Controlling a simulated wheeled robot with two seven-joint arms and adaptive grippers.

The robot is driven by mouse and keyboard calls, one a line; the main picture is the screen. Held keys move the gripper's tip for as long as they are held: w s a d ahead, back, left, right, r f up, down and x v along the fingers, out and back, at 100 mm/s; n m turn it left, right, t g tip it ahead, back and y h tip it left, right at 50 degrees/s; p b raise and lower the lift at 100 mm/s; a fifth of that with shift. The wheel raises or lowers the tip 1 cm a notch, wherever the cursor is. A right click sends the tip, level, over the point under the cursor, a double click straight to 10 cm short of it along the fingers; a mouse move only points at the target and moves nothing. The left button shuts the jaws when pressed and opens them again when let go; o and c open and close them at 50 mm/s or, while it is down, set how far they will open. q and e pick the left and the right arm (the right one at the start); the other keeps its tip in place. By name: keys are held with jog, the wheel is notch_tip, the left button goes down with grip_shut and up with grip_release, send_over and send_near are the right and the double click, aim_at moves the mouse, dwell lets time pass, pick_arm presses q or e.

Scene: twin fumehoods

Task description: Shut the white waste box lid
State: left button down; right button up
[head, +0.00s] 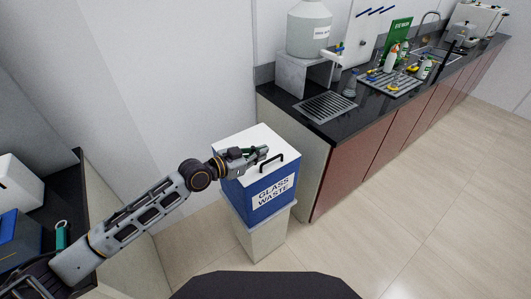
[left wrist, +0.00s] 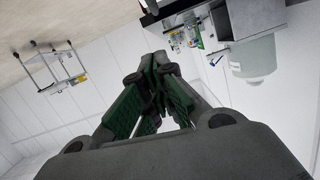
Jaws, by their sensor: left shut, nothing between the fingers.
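The waste box (head: 272,190) is blue with a "GLASS WASTE" label and stands on a pale pedestal. Its white lid (head: 250,136) lies across the top and looks flat and closed. A black handle (head: 268,164) shows at the lid's front. My left gripper (head: 263,152) is shut and empty, over the lid just behind the handle. I cannot tell whether it touches the lid. The gripper's green-padded fingers (left wrist: 155,85) also show together in the left wrist view; the box does not show there. My right gripper is not in view.
A dark counter (head: 325,128) with red-brown fronts stands close to the box's right. It carries a large tank (head: 309,30) on a grey stand and a tray of bottles (head: 390,80). Another worktop is at the left. The floor (head: 400,210) at right is clear.

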pick_arm(q)
jog(key=b+v, duration=0.1)
jog(key=v, duration=0.4)
jog(key=shift+s+a, duration=0.1)
jog(key=shift+s, duration=0.05)
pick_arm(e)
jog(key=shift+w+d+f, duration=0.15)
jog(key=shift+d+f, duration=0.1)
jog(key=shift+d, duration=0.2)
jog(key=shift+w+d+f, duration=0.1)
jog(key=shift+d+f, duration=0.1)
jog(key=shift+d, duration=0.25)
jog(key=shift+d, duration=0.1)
